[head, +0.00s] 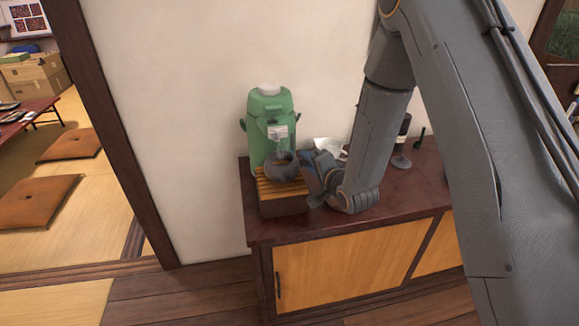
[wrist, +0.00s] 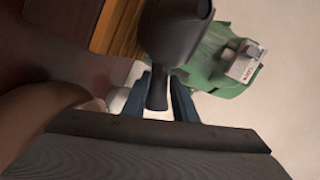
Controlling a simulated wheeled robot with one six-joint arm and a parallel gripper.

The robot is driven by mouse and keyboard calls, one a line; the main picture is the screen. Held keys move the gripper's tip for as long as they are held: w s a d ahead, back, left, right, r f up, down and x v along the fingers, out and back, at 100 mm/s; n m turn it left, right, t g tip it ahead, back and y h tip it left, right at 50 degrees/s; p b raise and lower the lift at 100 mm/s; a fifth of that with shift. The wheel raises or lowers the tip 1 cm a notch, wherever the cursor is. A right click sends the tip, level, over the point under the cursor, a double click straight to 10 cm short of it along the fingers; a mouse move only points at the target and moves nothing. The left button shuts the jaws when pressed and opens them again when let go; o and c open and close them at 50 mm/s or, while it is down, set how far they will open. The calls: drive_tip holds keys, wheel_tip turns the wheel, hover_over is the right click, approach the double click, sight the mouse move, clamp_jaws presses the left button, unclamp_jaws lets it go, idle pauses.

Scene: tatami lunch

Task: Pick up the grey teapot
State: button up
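The grey teapot (head: 283,166) sits on a slatted wooden tray box (head: 284,207) at the left end of the cabinet. In the wrist view the teapot (wrist: 178,38) is close and dark, with its handle (wrist: 158,92) pointing toward my gripper. My gripper (head: 308,172) is just right of the teapot in the head view. In the wrist view the two blue-grey fingers of my gripper (wrist: 160,98) stand apart, one on each side of the handle. They look open, with a narrow gap; contact is not clear. My wrist hides part of the cabinet top.
A green air pot (head: 265,118) stands right behind the teapot, against the wall. A white object (head: 328,144) and a dark bottle (head: 404,127) stand behind my arm. The cabinet top (head: 340,222) is clear along its front edge.

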drive_tip(key=shift+p+x, duration=0.8)
drive_tip(key=shift+x, duration=1.8)
drive_tip(key=shift+s+a+f, duration=0.1)
drive_tip(key=shift+a, duration=0.1)
clamp_jaws()
